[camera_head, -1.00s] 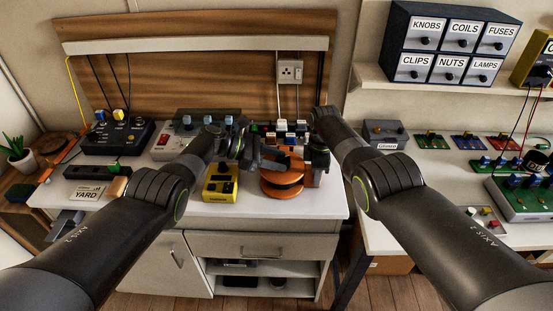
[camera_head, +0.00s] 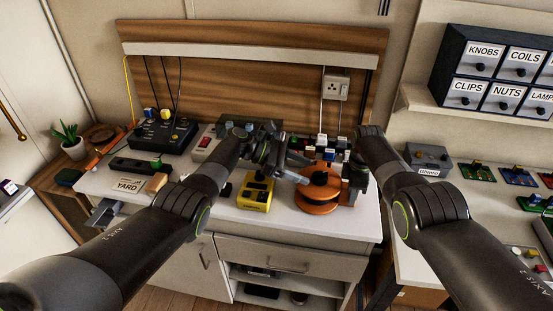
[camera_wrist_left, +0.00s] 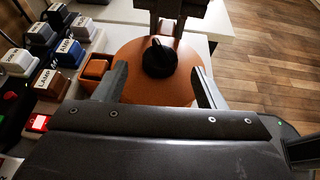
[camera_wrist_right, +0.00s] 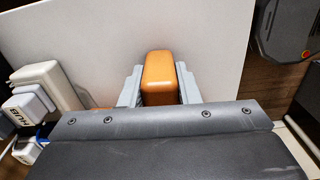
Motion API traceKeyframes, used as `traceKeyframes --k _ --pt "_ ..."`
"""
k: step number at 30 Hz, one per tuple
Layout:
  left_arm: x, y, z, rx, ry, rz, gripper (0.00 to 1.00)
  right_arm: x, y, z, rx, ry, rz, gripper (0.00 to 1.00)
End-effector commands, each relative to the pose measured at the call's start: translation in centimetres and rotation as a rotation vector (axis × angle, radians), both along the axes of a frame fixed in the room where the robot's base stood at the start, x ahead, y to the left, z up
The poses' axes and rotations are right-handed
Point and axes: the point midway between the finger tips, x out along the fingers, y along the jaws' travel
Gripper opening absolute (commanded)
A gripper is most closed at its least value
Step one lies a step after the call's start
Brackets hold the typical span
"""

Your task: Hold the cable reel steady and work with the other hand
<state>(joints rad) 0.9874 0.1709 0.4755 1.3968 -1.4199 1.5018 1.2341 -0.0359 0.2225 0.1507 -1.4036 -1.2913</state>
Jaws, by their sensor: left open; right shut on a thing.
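The cable reel (camera_head: 312,194) is orange with a black knob (camera_head: 319,178) on top and sits on the white bench near its right front. In the left wrist view the reel (camera_wrist_left: 137,85) lies under my left gripper (camera_wrist_left: 159,70), whose open fingers flank the knob (camera_wrist_left: 158,57) without visibly touching it. My left gripper (camera_head: 298,168) comes in from the reel's left. My right gripper (camera_head: 350,178) is at the reel's right side. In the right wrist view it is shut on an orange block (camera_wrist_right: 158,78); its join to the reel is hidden.
A yellow box (camera_head: 255,193) stands left of the reel. Labelled switches (camera_wrist_left: 67,52) crowd behind it. A grey box (camera_head: 428,158) sits on the right bench. The drawer cabinet (camera_head: 500,75) is on the shelf above. Bare bench top (camera_head: 330,226) lies in front of the reel.

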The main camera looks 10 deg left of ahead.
Motion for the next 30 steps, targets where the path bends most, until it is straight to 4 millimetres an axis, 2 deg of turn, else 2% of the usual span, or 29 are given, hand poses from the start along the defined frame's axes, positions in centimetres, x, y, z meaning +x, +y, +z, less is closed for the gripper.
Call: traceKeyframes --k 3,6,12,25,28,30 --pt "-0.1 2.7 1.0 0.003 -0.002 0.003 0.64 0.0 -0.1 0.0 -0.003 0.0 -0.001 0.0" --pt "-0.3 4.5 1.8 0.003 -0.002 0.002 0.64 0.0 -0.2 0.0 -0.003 0.0 -0.001 0.0" --pt "-0.5 6.8 2.7 0.002 0.001 0.003 0.64 0.0 -0.2 0.0 -0.003 0.0 -0.001 0.0" --pt "-0.6 7.2 2.9 0.0 0.001 -0.001 0.64 0.0 -0.2 -0.1 -0.004 0.001 -0.001 0.0" --pt "-0.9 6.5 2.7 -0.004 -0.009 -0.013 0.64 0.0 -0.2 -0.1 -0.004 0.001 -0.001 0.0" --pt "-1.4 5.0 2.4 -0.015 -0.03 -0.037 0.64 0.0 -0.2 -0.1 -0.004 0.001 -0.001 0.0"
